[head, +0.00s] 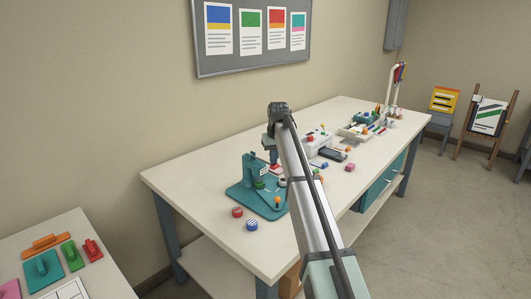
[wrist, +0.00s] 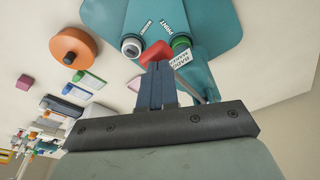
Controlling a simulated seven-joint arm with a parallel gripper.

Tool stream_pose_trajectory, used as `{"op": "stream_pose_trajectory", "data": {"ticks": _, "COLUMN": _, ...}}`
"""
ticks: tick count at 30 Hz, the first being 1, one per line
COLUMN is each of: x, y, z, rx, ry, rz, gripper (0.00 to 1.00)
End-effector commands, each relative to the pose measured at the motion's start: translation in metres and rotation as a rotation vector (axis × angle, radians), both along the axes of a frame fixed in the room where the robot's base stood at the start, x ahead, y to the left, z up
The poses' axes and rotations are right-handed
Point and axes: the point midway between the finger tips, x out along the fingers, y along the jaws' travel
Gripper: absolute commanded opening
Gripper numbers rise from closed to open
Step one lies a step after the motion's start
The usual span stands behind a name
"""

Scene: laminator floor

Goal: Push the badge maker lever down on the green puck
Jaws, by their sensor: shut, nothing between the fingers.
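The teal badge maker (head: 250,170) stands on the near part of the long table. The green puck (head: 259,184) sits on its teal base, and it also shows in the wrist view (wrist: 181,43). A white-rimmed puck with a dark centre (wrist: 131,47) is beside it on the base. My gripper (head: 274,161) is shut and empty, above the base with its fingers down. In the wrist view its fingertips (wrist: 158,66) overlap a red part (wrist: 155,52), seemingly the lever's grip; I cannot tell whether they touch. The lever's arm is mostly hidden.
A red puck (head: 237,212) and a blue striped puck (head: 252,224) lie in front of the base. Trays and small parts (head: 362,130) fill the table's far end. A side table (head: 105,270) holds coloured tools.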

Motion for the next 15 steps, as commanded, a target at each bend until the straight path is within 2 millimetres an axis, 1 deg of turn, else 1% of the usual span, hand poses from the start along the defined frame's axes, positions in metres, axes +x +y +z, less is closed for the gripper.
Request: {"op": "stream_pose_trajectory", "data": {"ticks": 15, "x": 0.000, "y": 0.000, "z": 0.030, "rx": 0.000, "ry": 0.000, "rz": 0.000, "gripper": 0.00}}
